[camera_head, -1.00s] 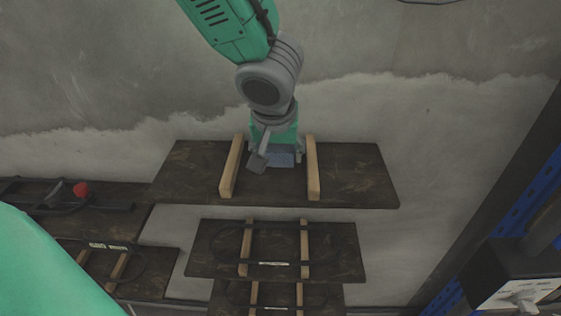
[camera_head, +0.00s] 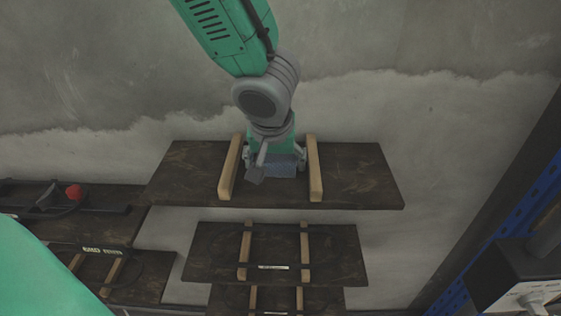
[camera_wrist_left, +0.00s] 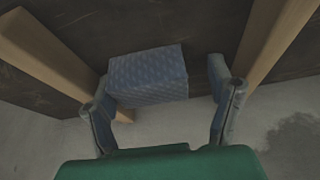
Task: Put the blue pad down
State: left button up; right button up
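The blue pad (camera_head: 284,169) is a small patterned block on the top dark shelf (camera_head: 362,180), between two wooden rails. It also shows in the left wrist view (camera_wrist_left: 148,76), where it appears to rest on the dark board. My left gripper (camera_head: 281,158) is over the shelf, around the pad. In the left wrist view its fingers (camera_wrist_left: 163,88) are spread wider than the pad. A clear gap shows at the right finger, and the left finger is close to the pad's side; I cannot tell if it touches. My right gripper is not in view.
The left wooden rail (camera_head: 230,168) and right wooden rail (camera_head: 314,168) flank the gripper closely. Lower shelves (camera_head: 205,252) are below. A red knob (camera_head: 74,191) is at the left, a blue rack post (camera_head: 508,210) at the right. A concrete wall (camera_head: 400,110) is behind.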

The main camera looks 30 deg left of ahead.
aim_at(279, 159)
pick_arm(q)
jog(key=shift+a+f, duration=0.1)
jog(key=shift+a, duration=0.3)
jog(key=shift+d+r+p, duration=0.3)
jog(key=shift+d+p, duration=0.1)
jog(key=shift+p, duration=0.25)
jog(key=v, duration=0.2)
jog(key=d+v, duration=0.1)
jog(key=v, duration=0.2)
jog(key=shift+w, duration=0.1)
jog(key=a+p+v, duration=0.1)
jog(key=p+v, duration=0.1)
jog(key=v, duration=0.6)
jog(key=shift+s+r+p, duration=0.2)
jog(key=shift+s+p, duration=0.05)
jog(key=shift+p, duration=0.05)
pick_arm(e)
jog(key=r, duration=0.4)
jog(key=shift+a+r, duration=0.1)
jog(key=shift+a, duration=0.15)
pick_arm(q)
jog(key=shift+d, duration=0.4)
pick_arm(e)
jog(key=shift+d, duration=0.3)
pick_arm(q)
jog(key=shift+a, duration=0.1)
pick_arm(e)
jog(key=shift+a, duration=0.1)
